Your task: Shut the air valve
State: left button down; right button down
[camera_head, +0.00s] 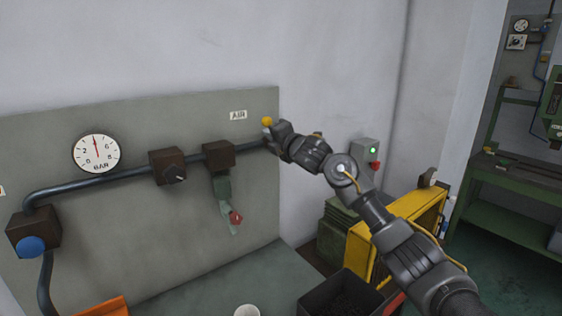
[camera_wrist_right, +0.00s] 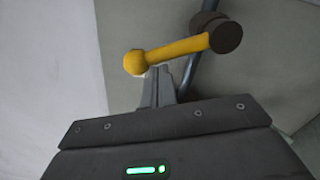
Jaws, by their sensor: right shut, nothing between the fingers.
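The air valve has a yellow lever (camera_wrist_right: 180,49) with a round knob at its end and a dark round pivot (camera_wrist_right: 226,37) on the pipe. In the head view only the yellow knob (camera_head: 266,121) shows clearly, just right of the AIR label (camera_head: 238,115); my right gripper hides the rest. My right gripper (camera_head: 269,132) is at the lever, at the panel's right end. In the wrist view its fingers (camera_wrist_right: 158,83) are shut and empty, their tips close to the lever near the knob. I cannot tell whether they touch it. My left gripper is not in view.
The grey panel (camera_head: 130,115) carries a dark pipe (camera_head: 95,181), a pressure gauge (camera_head: 97,154), a blue knob (camera_head: 31,247) and a red-tipped fitting (camera_head: 235,217). A switch box (camera_head: 367,151) with a green light is on the wall behind my right arm. A dark bin (camera_head: 345,291) stands below.

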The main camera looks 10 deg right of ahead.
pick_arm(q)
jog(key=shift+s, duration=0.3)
pick_arm(e)
jog(key=d, duration=0.1)
jog(key=d+r+m, duration=0.1)
jog(key=w+d, duration=0.1)
jog(key=shift+r+m, duration=0.25)
jog(key=shift+m, duration=0.15)
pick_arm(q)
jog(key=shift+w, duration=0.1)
pick_arm(e)
jog(key=shift+w, duration=0.1)
